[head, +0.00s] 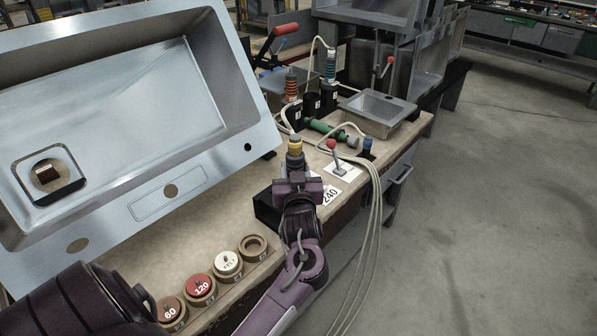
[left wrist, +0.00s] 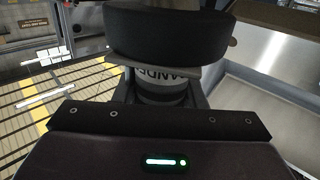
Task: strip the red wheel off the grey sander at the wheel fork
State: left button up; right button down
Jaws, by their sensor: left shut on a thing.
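In the left wrist view, my left gripper (left wrist: 162,112) is shut on the grey sander (left wrist: 160,80), a round body with a white lettered band. A broad dark disc (left wrist: 168,32) sits beyond the band; no red shows on it, so I cannot tell if it is the red wheel. Thin grey edges (left wrist: 232,46) beside the neck may belong to the wheel fork. The left hand is outside the head view. My right gripper (head: 297,183) is mid-picture in front of a yellow-ringed tool (head: 295,148); its jaws are unclear. A red disc marked 120 (head: 200,286) lies in a round holder.
A large steel sink (head: 115,120) fills the left. Discs marked 60 (head: 170,309) and FELT (head: 227,263) sit beside an empty ring holder (head: 253,247). A green tool (head: 328,130), hoses and a small sink (head: 378,112) crowd the far bench. Open floor (head: 510,200) lies right.

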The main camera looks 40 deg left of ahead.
pick_arm(q)
jog(key=shift+w+a+r, duration=0.1)
jog(key=shift+w+a, duration=0.05)
jog(key=shift+a, duration=1.2)
jog(key=shift+w+a+r, duration=0.1)
jog(key=shift+a, duration=1.25)
jog(key=shift+r+p, duration=0.65)
jog(key=shift+p, duration=0.05)
notch_tip(320, 180, up, 9)
jog(key=p, duration=0.8)
jog(key=shift+p, duration=0.3)
jog(key=shift+f, duration=0.15)
